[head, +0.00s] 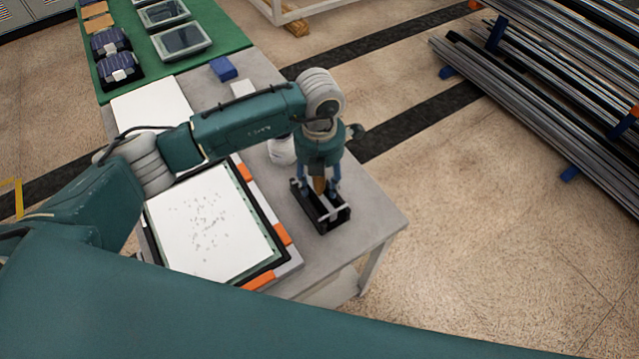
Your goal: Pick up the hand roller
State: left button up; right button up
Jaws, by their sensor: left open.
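My left gripper (318,186) points down over a small black holder (331,222) near the right end of the grey table. Its fingers are open. A brown wooden piece (319,185), which looks like the hand roller's handle, stands between the fingers. I cannot tell whether the fingers touch it. The rest of the roller is largely hidden by the gripper and the holder. My right gripper is not in view.
A framed white sheet with orange corner blocks (210,225) lies left of the holder. A white round object (282,150) stands behind it, partly hidden by my arm. A blue block (223,68) lies farther back. The table's right corner (395,222) is bare.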

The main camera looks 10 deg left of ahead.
pick_arm(q)
jog(key=c, duration=0.4)
grip_shut()
jog(key=shift+r, duration=0.2)
notch_tip(320, 180, up, 20)
jog(key=b, duration=0.4)
jog(key=shift+f, duration=0.15)
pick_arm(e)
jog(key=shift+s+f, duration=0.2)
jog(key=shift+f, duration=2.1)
pick_arm(q)
jog(key=c, duration=0.7)
grip_release()
